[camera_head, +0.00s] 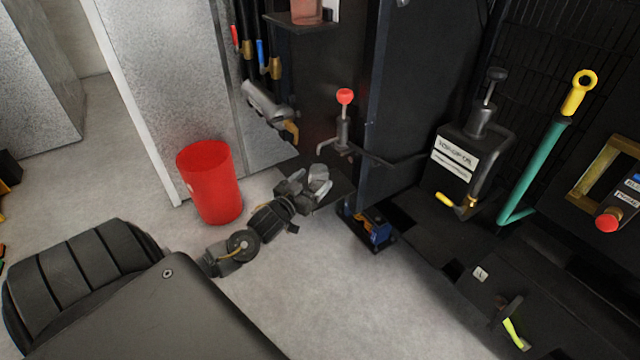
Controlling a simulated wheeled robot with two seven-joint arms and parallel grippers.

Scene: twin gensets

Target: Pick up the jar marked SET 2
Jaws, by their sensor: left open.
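No marking that reads SET 2 can be made out. A reddish, see-through container (307,11), perhaps a jar, stands on a small dark shelf at the top and is cut off by the picture edge. My left gripper (312,186) is open, at the lower dark shelf (335,196) on the machine's side, well below that container. Its grey fingers cover part of this shelf, and I cannot tell whether anything stands between them. My right gripper is not in view.
A red bin (210,182) stands on the floor left of my left gripper. A red-knobbed lever (345,98) rises behind the gripper. Pipes with red and blue handles (261,55) hang above. A green bar with a yellow ring (545,140) is at right. Open floor lies in front.

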